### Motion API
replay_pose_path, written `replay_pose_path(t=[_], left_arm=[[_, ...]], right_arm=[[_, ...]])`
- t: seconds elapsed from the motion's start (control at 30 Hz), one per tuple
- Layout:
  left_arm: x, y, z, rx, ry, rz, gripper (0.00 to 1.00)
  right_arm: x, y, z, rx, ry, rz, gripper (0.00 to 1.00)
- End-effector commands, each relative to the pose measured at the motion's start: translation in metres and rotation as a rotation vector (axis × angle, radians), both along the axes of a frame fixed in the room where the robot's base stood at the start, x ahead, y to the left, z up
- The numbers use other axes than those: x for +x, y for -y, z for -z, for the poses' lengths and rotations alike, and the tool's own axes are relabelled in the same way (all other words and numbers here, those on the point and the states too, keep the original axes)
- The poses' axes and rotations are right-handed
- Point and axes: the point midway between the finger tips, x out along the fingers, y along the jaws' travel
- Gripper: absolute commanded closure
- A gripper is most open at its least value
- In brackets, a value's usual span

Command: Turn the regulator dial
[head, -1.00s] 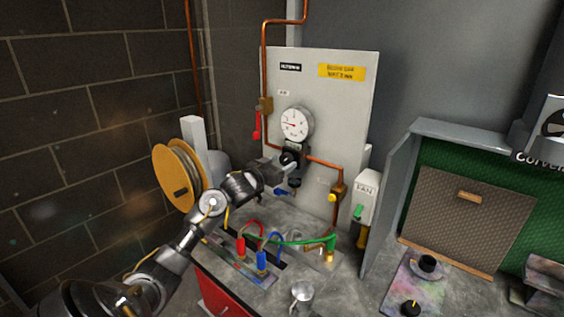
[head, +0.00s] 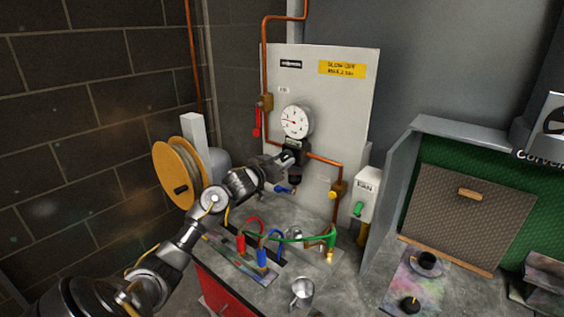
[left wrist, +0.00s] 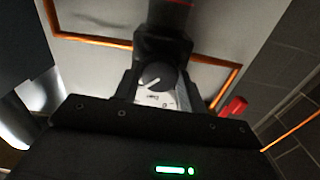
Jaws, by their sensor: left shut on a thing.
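The regulator (head: 295,174) is a dark body on the copper pipe, below a round white gauge (head: 296,121), on the pale panel. Its dial (left wrist: 155,76) shows in the left wrist view as a dark knob with a white pointer line, with a pale marked scale beside it. My left gripper (head: 287,158) is at the front of the regulator, shut on the dial, one finger on each side. In the head view the gripper hides most of the dial. The gauge needle points left. My right gripper is not in view.
A red lever (head: 257,122) and a brass valve (head: 338,188) sit on the copper pipe. Red, blue and green hoses (head: 305,238) and a metal cup (head: 302,292) are on the bench below. A cable reel (head: 180,175) stands close left of my forearm.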

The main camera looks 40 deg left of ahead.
Motion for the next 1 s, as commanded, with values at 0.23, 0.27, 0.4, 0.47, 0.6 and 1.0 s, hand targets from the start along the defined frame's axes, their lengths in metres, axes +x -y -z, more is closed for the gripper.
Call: replay_pose_path(t=[0.23,0.27,0.4,0.47,0.6,1.0], left_arm=[[0.000,-0.001,0.002,0.153,-0.004,-0.001,0.82],[0.000,-0.001,0.002,0.178,-0.005,-0.001,0.82],[0.000,-0.001,0.002,0.308,-0.009,0.000,0.82],[0.000,-0.001,0.002,0.367,-0.010,0.000,0.82],[0.000,-0.001,0.002,0.500,-0.011,0.000,0.82],[0.000,-0.002,0.003,0.880,-0.019,-0.001,0.82]], right_arm=[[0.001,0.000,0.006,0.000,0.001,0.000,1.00],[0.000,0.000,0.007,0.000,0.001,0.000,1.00],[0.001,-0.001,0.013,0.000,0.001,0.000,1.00],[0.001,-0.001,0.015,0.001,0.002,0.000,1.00],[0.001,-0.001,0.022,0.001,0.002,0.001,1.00],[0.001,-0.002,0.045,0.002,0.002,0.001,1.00]])
